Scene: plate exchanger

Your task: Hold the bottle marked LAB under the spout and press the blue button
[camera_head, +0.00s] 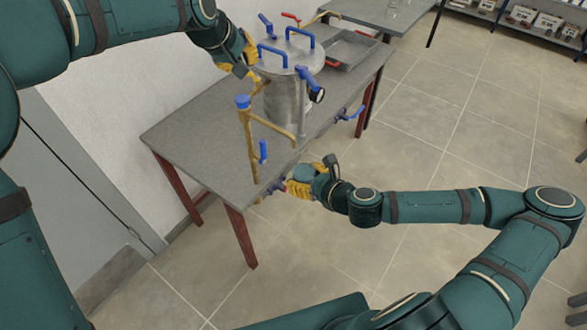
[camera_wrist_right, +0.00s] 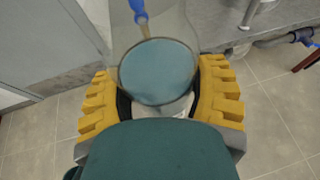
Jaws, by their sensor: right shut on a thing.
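My right gripper (camera_head: 290,187) is low in front of the table's near edge, beside the lower end of an upright brass pipe (camera_head: 251,150). In the right wrist view its yellow fingers (camera_wrist_right: 160,100) are shut on a clear bottle (camera_wrist_right: 158,72) with a round teal-looking face; no LAB marking is readable. The bottle is hard to make out in the head view. A blue round button-like cap (camera_head: 243,101) tops the brass pipe. A brass spout-like branch (camera_head: 272,124) reaches right from the pipe. My left gripper (camera_head: 247,57) is behind the vessel's left side, its fingertips partly hidden.
A metal vessel (camera_head: 288,102) with blue lid handles stands on the grey table (camera_head: 195,130). A blue lever (camera_head: 263,152) is on the brass pipe, and another blue valve handle (camera_head: 351,114) sticks out at the table's right edge. A grey tray (camera_head: 348,52) lies behind.

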